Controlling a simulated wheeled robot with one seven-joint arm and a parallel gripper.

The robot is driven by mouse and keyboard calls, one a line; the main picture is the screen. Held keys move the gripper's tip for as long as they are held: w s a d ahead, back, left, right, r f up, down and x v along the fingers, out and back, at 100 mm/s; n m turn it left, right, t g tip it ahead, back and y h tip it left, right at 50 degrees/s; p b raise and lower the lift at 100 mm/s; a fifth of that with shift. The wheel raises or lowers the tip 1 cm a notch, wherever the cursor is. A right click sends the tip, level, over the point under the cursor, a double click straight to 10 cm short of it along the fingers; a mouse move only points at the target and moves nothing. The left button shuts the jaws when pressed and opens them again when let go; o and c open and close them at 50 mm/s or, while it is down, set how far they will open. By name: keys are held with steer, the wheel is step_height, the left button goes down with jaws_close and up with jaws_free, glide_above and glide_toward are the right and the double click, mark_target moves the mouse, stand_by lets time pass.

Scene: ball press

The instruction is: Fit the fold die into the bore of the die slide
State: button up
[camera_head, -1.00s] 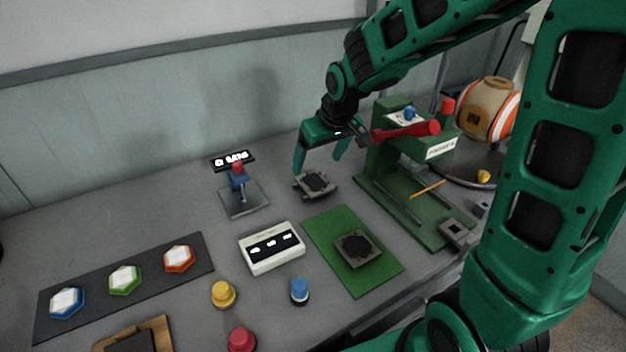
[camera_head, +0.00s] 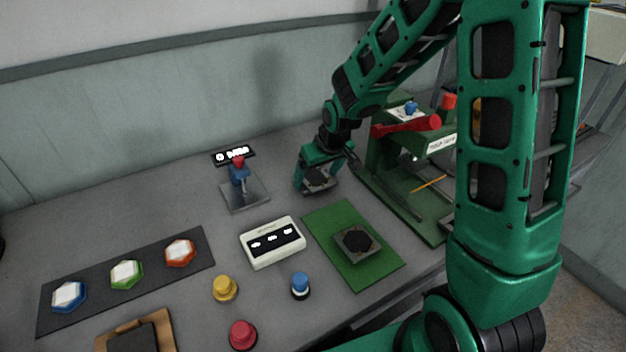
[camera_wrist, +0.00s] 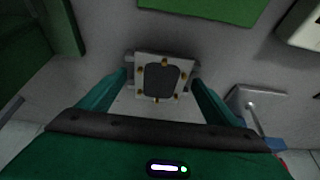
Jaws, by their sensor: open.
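A dark square die with a black centre (camera_head: 318,181) lies on the table beside the press. In the wrist view this die (camera_wrist: 143,60) shows a light plate, a dark centre and several brass studs. My gripper (camera_head: 317,186) is open and low over it, one finger on each side; contact is not clear. A similar dark die (camera_head: 343,250) lies on the green mat (camera_head: 352,282). I cannot tell by its look which is the fold die.
The green press (camera_head: 392,150) with a red lever (camera_head: 405,127) stands just right of my gripper. A joystick base (camera_head: 238,198) is to the left, a white display box (camera_head: 271,256) nearer. Coloured knobs and buttons fill the front left. Grey table between them is clear.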

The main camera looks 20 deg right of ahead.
steer(key=c, duration=1.3)
steer(key=shift+r, duration=0.15)
